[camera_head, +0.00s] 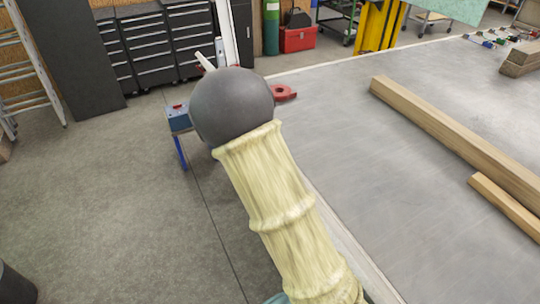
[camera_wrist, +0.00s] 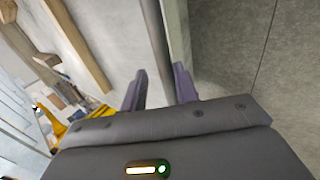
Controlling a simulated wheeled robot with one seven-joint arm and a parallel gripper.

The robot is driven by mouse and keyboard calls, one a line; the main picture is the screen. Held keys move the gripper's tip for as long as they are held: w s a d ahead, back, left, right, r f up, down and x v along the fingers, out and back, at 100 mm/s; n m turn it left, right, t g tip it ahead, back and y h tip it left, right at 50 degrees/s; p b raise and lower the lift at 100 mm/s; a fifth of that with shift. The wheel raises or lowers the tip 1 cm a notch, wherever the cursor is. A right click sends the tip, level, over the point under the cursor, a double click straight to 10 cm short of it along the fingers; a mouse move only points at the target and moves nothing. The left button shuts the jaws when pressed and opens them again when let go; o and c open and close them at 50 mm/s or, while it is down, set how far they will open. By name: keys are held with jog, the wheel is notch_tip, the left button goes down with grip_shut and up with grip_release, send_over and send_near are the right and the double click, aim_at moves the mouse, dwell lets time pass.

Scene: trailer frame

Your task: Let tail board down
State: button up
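My gripper (camera_wrist: 160,84) shows in the wrist view with its two fingers apart. A dark bar (camera_wrist: 155,35) runs lengthwise between the fingers in the picture. I cannot tell how far it is from them, and I see no finger closed on it. A lighter grey strip (camera_wrist: 176,35) lies beside the bar, along the edge of a pale flat surface. In the head view my arm covers the middle, and my gripper does not show. I cannot make out which part is the tail board.
A wide grey surface (camera_head: 400,190) fills the right of the head view, with a long timber beam (camera_head: 450,130) and a shorter timber (camera_head: 505,205) on it. A red object (camera_head: 284,92) and blue stand (camera_head: 180,118) are beyond my arm. Open floor (camera_head: 110,210) lies left.

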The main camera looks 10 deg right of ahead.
jog(key=shift+o, duration=0.7)
jog(key=shift+r, duration=0.1)
jog(key=v, duration=1.7)
jog(key=shift+a+b, duration=0.2)
jog(key=shift+b, duration=0.2)
jog(key=shift+s, duration=0.15)
